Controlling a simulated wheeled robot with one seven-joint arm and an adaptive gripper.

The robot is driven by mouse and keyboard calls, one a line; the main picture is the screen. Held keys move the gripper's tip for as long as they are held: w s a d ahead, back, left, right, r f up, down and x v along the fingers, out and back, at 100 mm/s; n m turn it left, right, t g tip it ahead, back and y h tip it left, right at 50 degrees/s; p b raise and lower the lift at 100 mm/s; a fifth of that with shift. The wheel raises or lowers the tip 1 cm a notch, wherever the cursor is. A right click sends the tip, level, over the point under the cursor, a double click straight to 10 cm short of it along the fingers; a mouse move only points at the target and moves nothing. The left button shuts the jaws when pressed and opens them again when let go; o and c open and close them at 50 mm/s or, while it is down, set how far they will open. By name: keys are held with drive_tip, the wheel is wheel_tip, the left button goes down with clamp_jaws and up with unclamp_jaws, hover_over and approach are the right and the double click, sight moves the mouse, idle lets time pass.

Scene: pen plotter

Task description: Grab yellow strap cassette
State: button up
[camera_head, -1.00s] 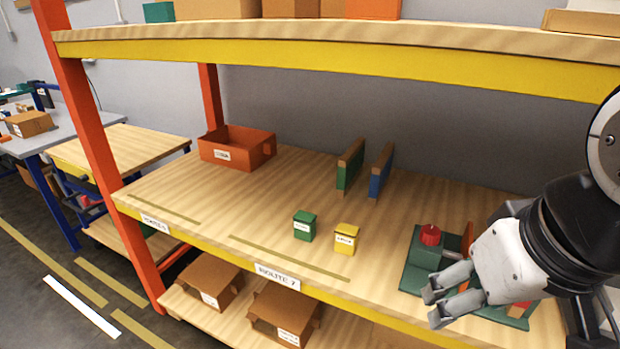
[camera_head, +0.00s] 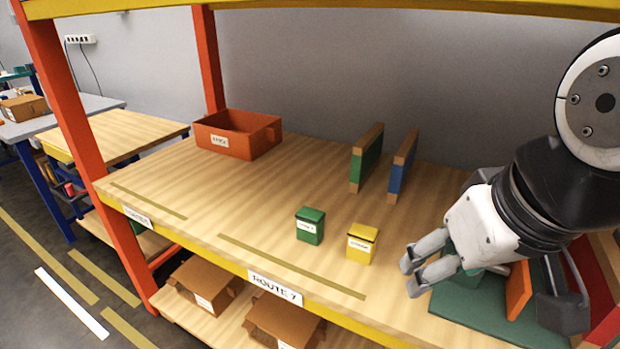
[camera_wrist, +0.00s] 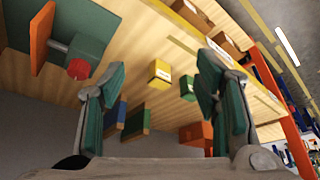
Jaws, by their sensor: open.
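The yellow strap cassette (camera_head: 361,243) is a small yellow box with a white label. It stands upright on the wooden shelf, right of a similar green cassette (camera_head: 310,226). My gripper (camera_head: 411,276) is open and empty, just to the right of the yellow cassette in the head view and apart from it. In the wrist view, the yellow cassette (camera_wrist: 160,73) shows in the gap between the open fingers (camera_wrist: 160,95), farther off, with the green cassette (camera_wrist: 188,88) beside it.
An orange bin (camera_head: 238,134) stands at the back left of the shelf. Green (camera_head: 367,158) and blue (camera_head: 402,166) upright panels stand behind the cassettes. A green fixture (camera_head: 480,312) lies under my arm at right. The upper shelf beam (camera_head: 300,5) hangs above.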

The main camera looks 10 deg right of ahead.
drive_tip(key=w+f+n+y+b, duration=0.1)
drive_tip(key=w+f+n+b, duration=0.1)
drive_tip(key=w+f+b, duration=0.65)
drive_tip(key=n+g+y+b, duration=0.2)
drive_tip(key=n+y+b, duration=0.1)
drive_tip(key=n, duration=0.6)
approach(364, 230)
drive_tip(key=b+x, duration=0.4)
drive_tip(key=x, duration=0.6)
drive_tip(key=shift+f, duration=0.2)
drive_tip(key=shift+r, duration=0.1)
drive_tip(key=c, duration=1.3)
